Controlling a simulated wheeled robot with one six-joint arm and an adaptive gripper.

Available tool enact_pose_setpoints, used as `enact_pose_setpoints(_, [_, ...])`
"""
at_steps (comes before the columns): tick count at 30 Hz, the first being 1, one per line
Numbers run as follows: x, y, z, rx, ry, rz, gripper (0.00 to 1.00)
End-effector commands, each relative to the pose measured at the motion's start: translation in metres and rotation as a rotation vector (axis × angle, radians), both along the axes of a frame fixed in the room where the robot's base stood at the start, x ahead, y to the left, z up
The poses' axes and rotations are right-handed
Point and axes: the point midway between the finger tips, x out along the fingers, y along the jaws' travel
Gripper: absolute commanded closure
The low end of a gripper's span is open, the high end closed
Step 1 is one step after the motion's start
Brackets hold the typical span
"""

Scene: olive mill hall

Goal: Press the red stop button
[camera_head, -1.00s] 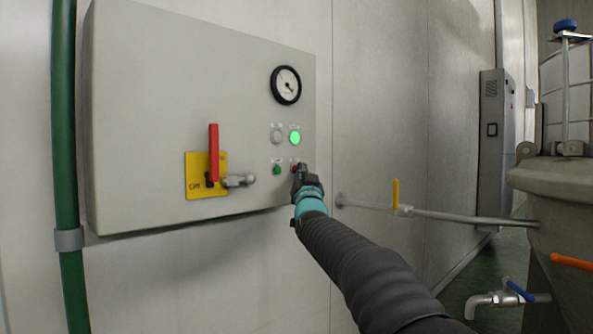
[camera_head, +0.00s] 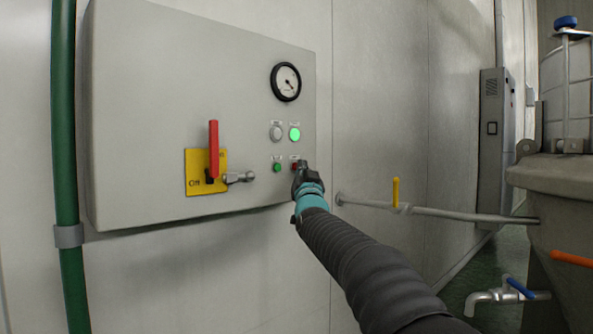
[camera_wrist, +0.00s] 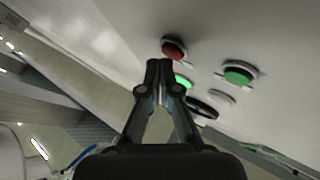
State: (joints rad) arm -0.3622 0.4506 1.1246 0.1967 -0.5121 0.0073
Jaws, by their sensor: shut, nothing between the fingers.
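The red stop button (camera_wrist: 173,48) shows in the wrist view on the pale panel, just beyond the tips of my gripper (camera_wrist: 158,66). In the head view the red button (camera_head: 295,166) is a small dark red spot, partly hidden behind my gripper (camera_head: 300,172). My gripper is shut and empty, pointing toward the panel. The tips look close to the button, but I cannot tell whether they touch it. A green button (camera_head: 277,168) sits left of the red one in the head view; it is also in the wrist view (camera_wrist: 240,73).
The grey panel box (camera_head: 150,120) carries a gauge (camera_head: 286,82), a lit green lamp (camera_head: 295,134), an unlit lamp (camera_head: 276,133) and a red lever (camera_head: 213,150) on a yellow plate. A pipe with a yellow-handled valve (camera_head: 396,192) runs right toward a metal tank (camera_head: 560,180).

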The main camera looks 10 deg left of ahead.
Motion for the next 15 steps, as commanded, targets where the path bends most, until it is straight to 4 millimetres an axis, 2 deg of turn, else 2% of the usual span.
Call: enact_pose_setpoints(15, [-0.0053,-0.0077,-0.0008,0.0,0.0,-0.001,1.0])
